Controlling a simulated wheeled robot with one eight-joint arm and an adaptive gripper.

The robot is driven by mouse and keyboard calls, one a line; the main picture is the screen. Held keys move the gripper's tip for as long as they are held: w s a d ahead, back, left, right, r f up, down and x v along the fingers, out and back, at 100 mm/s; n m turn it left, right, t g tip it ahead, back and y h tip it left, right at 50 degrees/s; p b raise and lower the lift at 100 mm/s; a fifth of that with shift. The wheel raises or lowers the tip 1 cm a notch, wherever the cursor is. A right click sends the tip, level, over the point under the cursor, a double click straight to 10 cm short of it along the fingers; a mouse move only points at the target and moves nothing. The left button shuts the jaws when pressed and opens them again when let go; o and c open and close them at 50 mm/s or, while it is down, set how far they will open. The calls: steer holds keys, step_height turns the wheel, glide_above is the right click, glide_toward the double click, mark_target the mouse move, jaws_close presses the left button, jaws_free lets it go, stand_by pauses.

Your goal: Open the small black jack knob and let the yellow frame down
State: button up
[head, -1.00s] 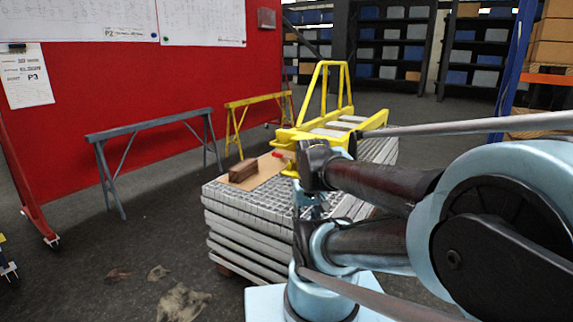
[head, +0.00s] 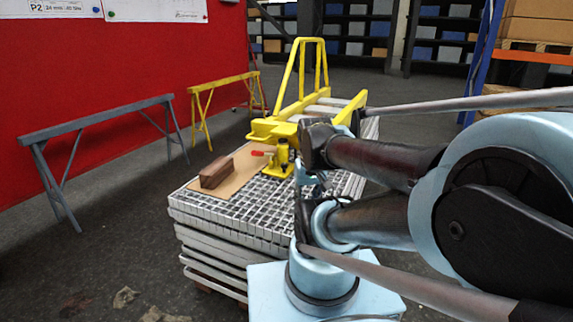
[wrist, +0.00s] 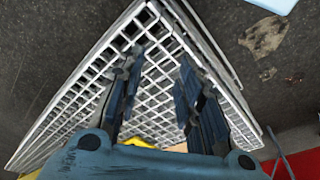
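The yellow frame (head: 311,80) rises with its upright bars from a yellow body on the stacked metal gratings, in the head view. A small yellow jack (head: 282,160) with a red handle (head: 262,153) stands at the near end of that body, beneath or against it. I cannot make out its small black knob. My gripper (wrist: 160,62) is open and empty in the wrist view, with its fingers spread above the gratings. A strip of yellow (wrist: 138,142) shows behind the gripper body there. In the head view my arm hides most of my gripper, just right of the jack.
The grating stack (head: 225,209) carries a cardboard sheet (head: 238,182) with a brown block (head: 216,172). A grey trestle (head: 100,124) and a yellow trestle (head: 222,83) stand left by the red wall. Shelves fill the back. The floor at lower left is mostly clear.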

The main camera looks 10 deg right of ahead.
steer(key=o, duration=0.3)
steer(key=shift+s+r, duration=0.1)
steer(key=shift+s, duration=0.05)
step_height(320, 180, up, 6)
steer(key=n+t, duration=0.2)
glide_above(284, 164)
steer(key=s+d, duration=0.1)
steer(key=s, duration=0.5)
steer(key=shift+y, duration=0.4)
steer(key=x, duration=1.6)
steer(key=shift+d, duration=0.15)
steer(key=shift+c, duration=0.3)
steer(key=c, duration=1)
